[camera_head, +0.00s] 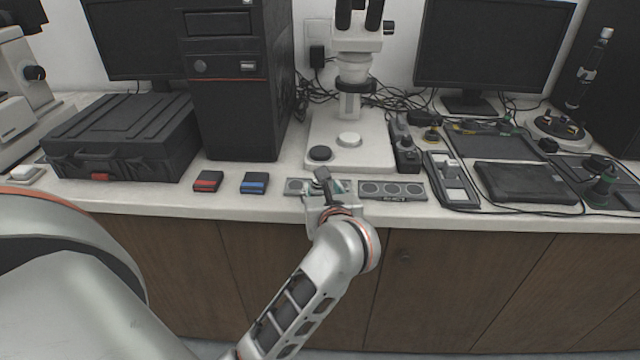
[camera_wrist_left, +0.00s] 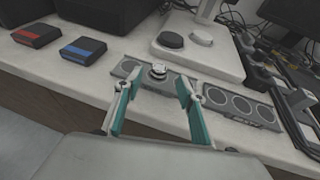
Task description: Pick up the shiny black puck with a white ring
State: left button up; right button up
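A small round puck (camera_wrist_left: 158,71) with a pale top and darker side sits on the left grey tray (camera_wrist_left: 128,66) in the left wrist view. Its white ring is too small to make out clearly. My left gripper (camera_wrist_left: 157,84) is open, its two teal-lined fingers apart on either side of the puck in that view; no contact shows. In the head view the left gripper (camera_head: 325,183) is over the left tray (camera_head: 296,186) and hides the puck. My right gripper is not in view.
A right tray (camera_head: 391,189) with round recesses lies beside it. Behind stands a microscope (camera_head: 376,152) with black (camera_head: 321,153) and white (camera_head: 348,139) discs on its base. Red (camera_head: 208,181) and blue (camera_head: 254,183) boxes lie left. The counter's front edge is close.

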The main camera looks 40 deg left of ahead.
pick_arm(q)
jog(key=x, duration=0.4)
jog(key=shift+w+a, duration=0.3)
jog(key=shift+a, duration=0.05)
jog(key=shift+r, duration=0.1)
jog(key=c, duration=1.1)
